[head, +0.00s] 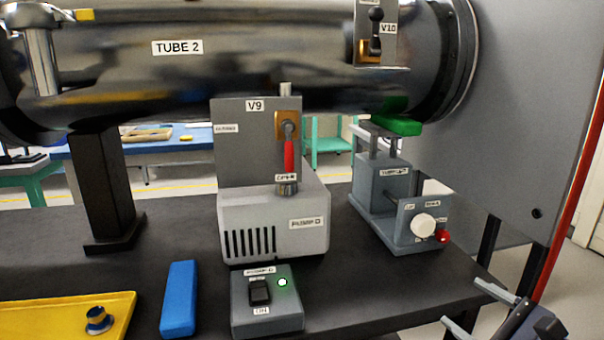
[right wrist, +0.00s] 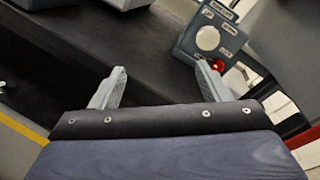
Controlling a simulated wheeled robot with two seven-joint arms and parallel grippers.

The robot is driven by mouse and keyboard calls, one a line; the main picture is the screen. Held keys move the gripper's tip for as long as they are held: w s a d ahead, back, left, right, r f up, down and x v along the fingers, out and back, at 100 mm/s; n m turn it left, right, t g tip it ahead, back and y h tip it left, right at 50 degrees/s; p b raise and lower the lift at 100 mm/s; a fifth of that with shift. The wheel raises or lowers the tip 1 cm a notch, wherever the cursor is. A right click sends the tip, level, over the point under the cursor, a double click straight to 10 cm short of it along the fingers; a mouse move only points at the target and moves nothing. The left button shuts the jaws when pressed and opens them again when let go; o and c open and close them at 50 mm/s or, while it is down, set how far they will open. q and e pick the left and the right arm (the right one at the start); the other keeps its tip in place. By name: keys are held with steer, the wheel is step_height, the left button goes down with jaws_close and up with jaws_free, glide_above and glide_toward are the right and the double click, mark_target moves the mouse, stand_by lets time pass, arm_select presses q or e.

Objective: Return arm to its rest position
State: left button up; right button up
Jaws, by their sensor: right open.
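My right gripper (head: 470,306) is at the lower right of the head view, by the right front edge of the black table. In the right wrist view its two fingers (right wrist: 160,88) are spread apart with nothing between them. The right fingertip lies in line with the red knob (right wrist: 218,65) of a grey control box there, and I cannot tell how far apart they are. The left gripper is not in view.
The black table (head: 180,240) bears the pump (head: 272,215), a switch box (head: 267,318) with a lit green lamp, a blue block (head: 179,298), a yellow tray (head: 60,312) and the jack unit (head: 385,190) with a white knob (head: 423,225). A large tube (head: 250,60) runs above.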

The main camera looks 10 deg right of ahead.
steer(key=s+a+f+n+g+y, duration=0.2)
steer(key=s+a+f+n+g, duration=0.1)
steer(key=a+n, duration=0.3)
steer(key=s+a+f+n+g+y, duration=0.25)
steer(key=a+n+g, duration=0.2)
steer(key=a, duration=0.25)
steer(key=s+f+n+g+h, duration=0.3)
steer(key=s+f+n+h, duration=0.35)
steer(key=n, duration=0.75)
step_height(320, 180, up, 31)
steer(key=s+y+p, duration=0.1)
steer(key=p, duration=3)
steer(key=shift+s+f, duration=0.2)
steer(key=shift+s, duration=0.15)
